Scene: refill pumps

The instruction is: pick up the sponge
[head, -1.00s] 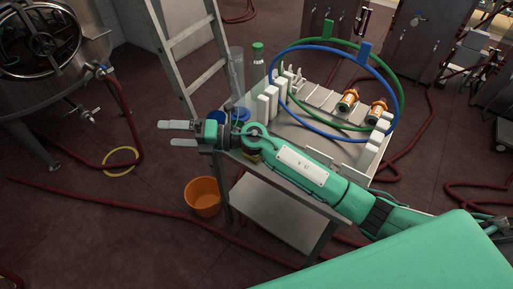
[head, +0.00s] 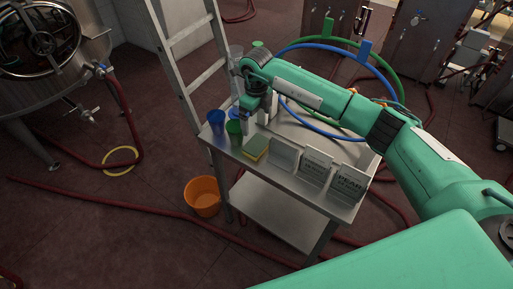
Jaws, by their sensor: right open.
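The sponge (head: 257,148), green on top with a yellow side, lies on the near left part of the metal cart top (head: 300,204) in the head view. My right gripper (head: 250,117) points down above the cart, behind the sponge in the picture and apart from it. It is open, with nothing visible between its fingers, which show small and partly against the clutter behind. My left gripper is not in view.
A green cup (head: 234,131) and a blue cup (head: 217,122) stand left of the sponge. Several upright cards, including a front one (head: 348,183), stand to its right. Blue and green hoses loop behind. An orange bucket (head: 203,196) and a ladder (head: 187,40) are beside the cart.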

